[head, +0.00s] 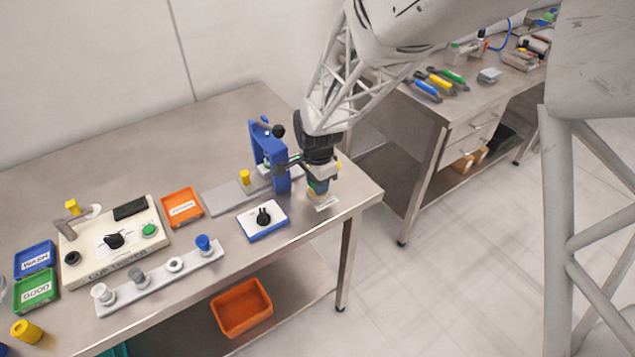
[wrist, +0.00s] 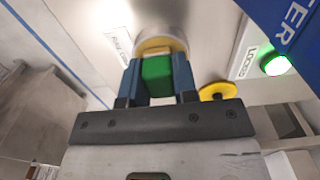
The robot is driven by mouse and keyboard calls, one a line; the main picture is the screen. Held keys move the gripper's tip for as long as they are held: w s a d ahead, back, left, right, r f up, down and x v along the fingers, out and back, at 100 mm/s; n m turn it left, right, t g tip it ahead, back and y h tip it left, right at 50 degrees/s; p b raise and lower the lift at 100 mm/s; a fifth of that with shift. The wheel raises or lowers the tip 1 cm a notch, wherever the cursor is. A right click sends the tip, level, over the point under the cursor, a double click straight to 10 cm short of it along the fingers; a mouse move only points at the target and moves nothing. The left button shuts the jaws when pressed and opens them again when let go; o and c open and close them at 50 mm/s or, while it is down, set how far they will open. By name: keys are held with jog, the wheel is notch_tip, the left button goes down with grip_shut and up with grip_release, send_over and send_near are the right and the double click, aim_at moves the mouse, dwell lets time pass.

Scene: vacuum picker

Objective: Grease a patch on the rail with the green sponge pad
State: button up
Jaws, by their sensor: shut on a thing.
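My gripper (head: 318,187) is low over the right end of the table, pointing down. In the wrist view its blue fingers (wrist: 158,68) are shut on the green sponge pad (wrist: 156,82). The pad's far end meets or overlaps a round tan-yellow dish (wrist: 160,46) beside a small white label; I cannot tell whether they touch. In the head view the dish (head: 315,196) shows just under the fingers, and the pad is mostly hidden. A flat grey rail-like strip (head: 222,199) lies left of my gripper, running under a blue upright frame (head: 270,150).
Further left are an orange tray (head: 182,206), a cream tester box (head: 112,240) and a grey rack (head: 160,282) of cups. The table's front and right edges are close to my gripper.

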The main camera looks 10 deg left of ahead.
jog(key=shift+r, duration=3.45)
jog(key=shift+w+d, duration=0.1)
jog(key=shift+w, duration=0.05)
jog(key=w+d+f+n, duration=0.2)
jog(key=w+d+f, duration=0.1)
jog(key=w+d, duration=0.55)
jog(key=w+d+f+n, duration=0.1)
jog(key=w+d+f, duration=0.3)
jog(key=w, duration=0.8)
jog(key=w+d+f+n, duration=0.1)
jog(key=w+d+f, duration=0.2)
jog(key=w+d, duration=0.3)
jog(key=w+d+f+n, duration=0.1)
jog(key=w+d+f, duration=0.2)
jog(key=w+d, duration=0.4)
jog(key=d, duration=0.5)
jog(key=shift+w+n, duration=0.15)
jog(key=shift+n, duration=0.15)
jog(key=shift+a, duration=0.15)
